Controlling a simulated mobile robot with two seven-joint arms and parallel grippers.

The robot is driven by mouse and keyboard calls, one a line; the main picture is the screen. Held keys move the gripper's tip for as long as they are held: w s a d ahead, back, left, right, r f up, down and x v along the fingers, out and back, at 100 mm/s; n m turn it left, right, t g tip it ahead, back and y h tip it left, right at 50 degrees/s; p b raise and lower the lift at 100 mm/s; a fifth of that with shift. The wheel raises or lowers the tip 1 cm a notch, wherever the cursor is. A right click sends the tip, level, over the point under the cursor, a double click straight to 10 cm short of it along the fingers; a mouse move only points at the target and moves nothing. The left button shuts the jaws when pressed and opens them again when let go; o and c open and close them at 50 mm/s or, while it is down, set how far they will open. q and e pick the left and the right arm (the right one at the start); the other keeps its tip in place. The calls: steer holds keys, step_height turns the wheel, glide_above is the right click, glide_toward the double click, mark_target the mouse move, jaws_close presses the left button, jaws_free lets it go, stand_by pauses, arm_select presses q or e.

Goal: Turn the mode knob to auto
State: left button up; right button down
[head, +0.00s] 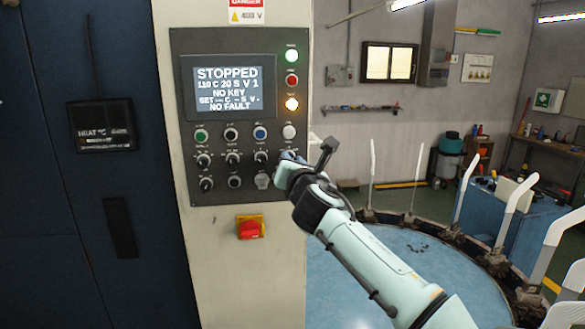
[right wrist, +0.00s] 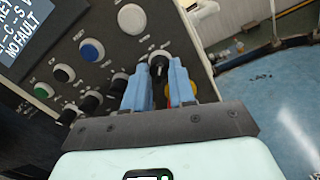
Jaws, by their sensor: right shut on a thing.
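The control panel (head: 215,188) stands upright on a cream cabinet, with rows of knobs and buttons below a lit screen (head: 228,88) reading "STOPPED". My right gripper (head: 287,158) is at the right end of the second row and hides the knob there. In the right wrist view its blue fingers (right wrist: 158,75) are shut on a dark knob (right wrist: 159,60), one finger on each side. The small labels are too blurred to read, so I cannot tell the knob's setting. My left gripper is not in view.
Other black knobs (head: 232,158) sit close to the left of my right gripper. A red and yellow switch (head: 250,227) is below the panel. A round blue table (head: 400,265) with upright white forms (head: 467,187) stands to the right.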

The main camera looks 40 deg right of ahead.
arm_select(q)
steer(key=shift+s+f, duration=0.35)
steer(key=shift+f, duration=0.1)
arm_select(e)
steer(key=shift+m, duration=0.9)
steer(key=shift+r, duration=0.1)
steer(key=c, duration=0.9)
jaws_free()
steer(key=shift+c, duration=0.2)
arm_select(q)
steer(key=shift+b, duration=0.3)
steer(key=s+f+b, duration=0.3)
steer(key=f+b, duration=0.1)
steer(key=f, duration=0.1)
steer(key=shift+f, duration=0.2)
arm_select(e)
steer(key=v, duration=1.3)
steer(key=shift+s, duration=0.2)
